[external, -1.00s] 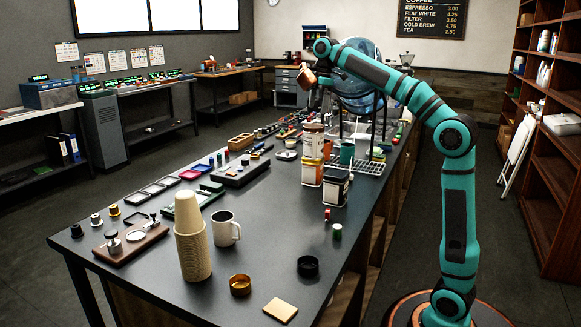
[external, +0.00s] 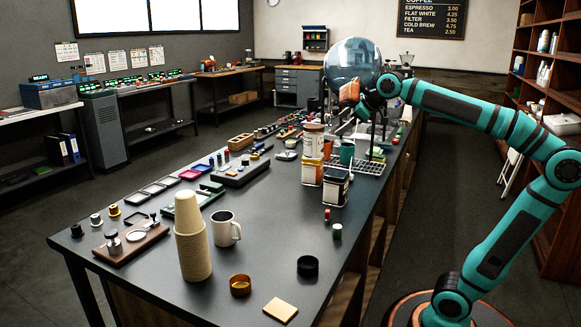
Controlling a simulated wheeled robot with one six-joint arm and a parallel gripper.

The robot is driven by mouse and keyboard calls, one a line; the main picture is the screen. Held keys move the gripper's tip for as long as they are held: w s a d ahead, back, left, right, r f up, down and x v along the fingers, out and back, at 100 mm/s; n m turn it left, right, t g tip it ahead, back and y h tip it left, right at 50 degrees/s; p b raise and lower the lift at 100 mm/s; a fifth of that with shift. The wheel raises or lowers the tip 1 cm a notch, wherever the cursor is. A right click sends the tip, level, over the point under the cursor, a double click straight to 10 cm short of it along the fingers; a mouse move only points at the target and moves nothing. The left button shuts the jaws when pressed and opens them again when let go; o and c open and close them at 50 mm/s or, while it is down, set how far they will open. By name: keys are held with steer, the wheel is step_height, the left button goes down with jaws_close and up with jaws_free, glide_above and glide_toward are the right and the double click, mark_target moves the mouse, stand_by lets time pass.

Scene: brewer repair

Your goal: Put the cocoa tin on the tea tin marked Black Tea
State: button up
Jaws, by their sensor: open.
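Several tins stand in a cluster on the right side of the long dark counter. A round cream and brown tin (external: 313,140), perhaps the cocoa tin, stands at the back of the cluster, partly behind or above an orange and white tin (external: 312,171). A dark tin with a pale label (external: 335,188) stands in front to the right. Their lettering is too small to read, so I cannot tell which is Black Tea. My gripper (external: 354,97) is open, raised above the counter beyond the tins and apart from them. Its fingertips are hard to make out.
A teal cup (external: 347,154) and a wire rack (external: 368,167) stand close behind the tins. A large glass globe (external: 352,64) rises behind my gripper. Stacked paper cups (external: 192,240) and a white mug (external: 226,229) stand nearer the front. The counter between mug and tins is mostly clear.

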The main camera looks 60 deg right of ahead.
steer(key=s+a+f+m+t, duration=0.2)
steer(key=s+f+t, duration=0.2)
steer(key=s, duration=0.4)
steer(key=s+a+f+m+t, duration=0.1)
steer(key=s+a+f+t, duration=0.2)
steer(key=s+f, duration=0.3)
steer(key=shift+s+m+t+y, duration=0.3)
steer(key=shift+s+m+t, duration=0.1)
steer(key=shift+s, duration=0.85)
